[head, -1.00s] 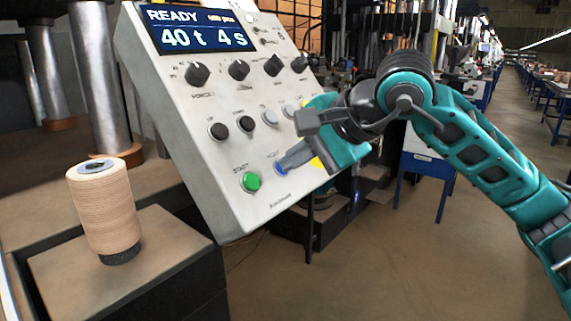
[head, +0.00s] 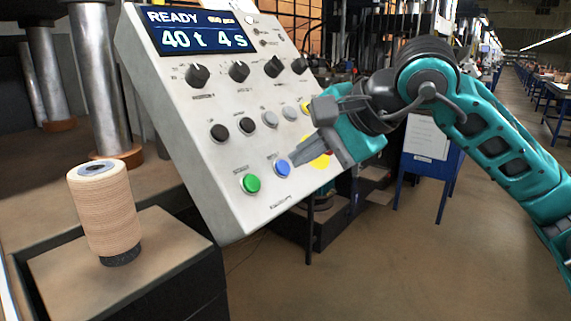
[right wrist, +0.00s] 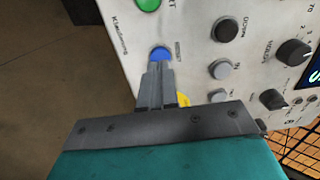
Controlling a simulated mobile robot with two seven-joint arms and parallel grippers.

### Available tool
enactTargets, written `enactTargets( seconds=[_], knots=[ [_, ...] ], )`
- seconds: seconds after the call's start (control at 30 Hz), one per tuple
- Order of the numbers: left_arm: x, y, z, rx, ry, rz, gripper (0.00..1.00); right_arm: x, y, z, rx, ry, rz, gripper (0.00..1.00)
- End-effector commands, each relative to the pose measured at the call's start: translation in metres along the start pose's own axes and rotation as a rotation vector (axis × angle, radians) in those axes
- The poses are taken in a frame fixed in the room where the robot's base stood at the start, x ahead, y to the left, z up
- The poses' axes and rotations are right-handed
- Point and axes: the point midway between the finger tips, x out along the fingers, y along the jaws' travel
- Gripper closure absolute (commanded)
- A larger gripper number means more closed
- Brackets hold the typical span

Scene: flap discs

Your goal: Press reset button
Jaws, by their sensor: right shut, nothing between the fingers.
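The blue reset button (head: 282,168) sits low on the sloped grey control panel (head: 225,205), right of the green button (head: 250,184). The panel's display (head: 197,32) reads READY, 40 t, 4 s. My right gripper (head: 296,160) is shut and empty; its fingertips are just right of the blue button in the head view, with a small gap. In the right wrist view the closed fingertips (right wrist: 160,66) lie in line with the blue button (right wrist: 159,54) and cover its near edge; I cannot judge the distance there. My left gripper is not in view.
Black knobs (head: 239,71) and more round buttons (head: 269,119) cover the panel above. A stack of tan discs (head: 104,210) stands on a block at the left. Steel columns (head: 100,80) rise behind. A blue stand (head: 428,165) is behind my right arm.

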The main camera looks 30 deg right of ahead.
Motion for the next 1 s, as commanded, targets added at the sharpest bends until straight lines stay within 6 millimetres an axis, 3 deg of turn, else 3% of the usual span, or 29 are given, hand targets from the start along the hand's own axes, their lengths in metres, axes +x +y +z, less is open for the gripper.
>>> enactTargets(
  seconds=[0.6, 1.0],
  knots=[
    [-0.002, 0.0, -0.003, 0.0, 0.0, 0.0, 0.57, -0.049, -0.001, -0.001, 0.0, 0.003, -0.002, 1.0],
    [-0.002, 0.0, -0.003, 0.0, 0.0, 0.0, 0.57, -0.052, 0.0, 0.0, 0.0, 0.001, -0.002, 1.0]
  ],
)
